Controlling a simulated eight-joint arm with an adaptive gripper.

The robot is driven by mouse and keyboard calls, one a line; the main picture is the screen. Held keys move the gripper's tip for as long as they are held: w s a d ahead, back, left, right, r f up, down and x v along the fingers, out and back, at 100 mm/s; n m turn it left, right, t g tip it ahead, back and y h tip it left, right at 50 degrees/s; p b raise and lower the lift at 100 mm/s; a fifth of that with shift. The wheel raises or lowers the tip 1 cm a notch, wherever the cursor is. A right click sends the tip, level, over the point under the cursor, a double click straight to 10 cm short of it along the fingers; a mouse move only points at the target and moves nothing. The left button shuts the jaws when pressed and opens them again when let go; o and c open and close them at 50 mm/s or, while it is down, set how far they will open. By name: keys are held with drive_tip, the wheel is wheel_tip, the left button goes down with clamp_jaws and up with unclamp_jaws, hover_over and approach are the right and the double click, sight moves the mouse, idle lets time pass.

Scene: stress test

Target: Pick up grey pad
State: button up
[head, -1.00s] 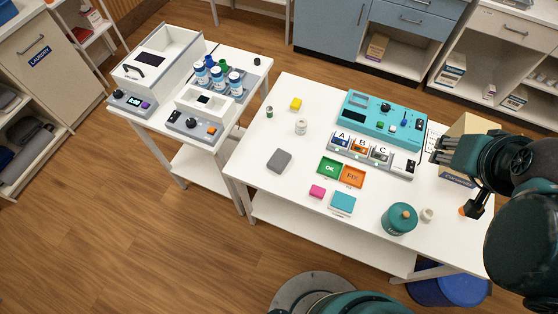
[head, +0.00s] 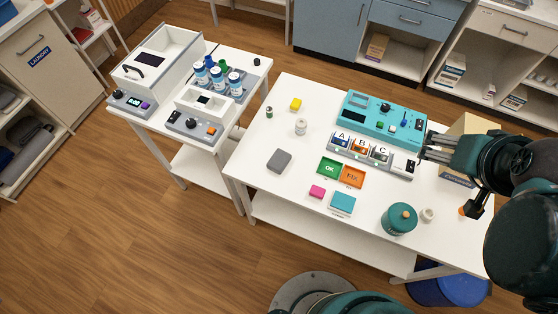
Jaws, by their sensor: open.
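The grey pad (head: 279,160) is a small dark grey block with rounded corners. It lies flat on the left part of the white table (head: 262,190), with clear tabletop around it. My gripper (head: 424,147) is open and appears empty. It is at the right side of the table, near the right end of the teal device, well to the right of the grey pad and apart from it.
A teal device (head: 384,118) with a row of A, B, C slots (head: 358,149) stands between gripper and pad. A cardboard box (head: 470,125) stands behind my gripper.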

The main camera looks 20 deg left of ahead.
drive_tip(key=w+a+f+n+g+y+b, duration=0.1)
drive_tip(key=w+a+f+n+g, duration=0.3)
drive_tip(key=a, duration=0.7)
drive_tip(key=w+a+f+n, duration=0.3)
drive_tip(key=a+f+n, duration=0.2)
drive_tip(key=a, duration=0.6)
drive_tip(key=s+a+f+n+g, duration=0.1)
drive_tip(key=s+a+f+n, duration=0.1)
drive_tip(key=a+f, duration=0.3)
drive_tip(key=s+a+f+n+g+b, duration=0.1)
drive_tip(key=s+a+f+n, duration=0.1)
drive_tip(key=a+f, duration=0.3)
drive_tip(key=s+a+f+n+g, duration=0.1)
drive_tip(key=s+a+f+n, duration=0.1)
drive_tip(key=a+f, duration=0.3)
drive_tip(key=shift+a+n+h, duration=0.4)
drive_tip(key=shift+a+n, duration=0.2)
drive_tip(key=shift+a, duration=1.8)
drive_tip(key=shift+s+a+f, duration=0.3)
drive_tip(key=shift+a, duration=0.05)
drive_tip(key=shift+f, duration=0.1)
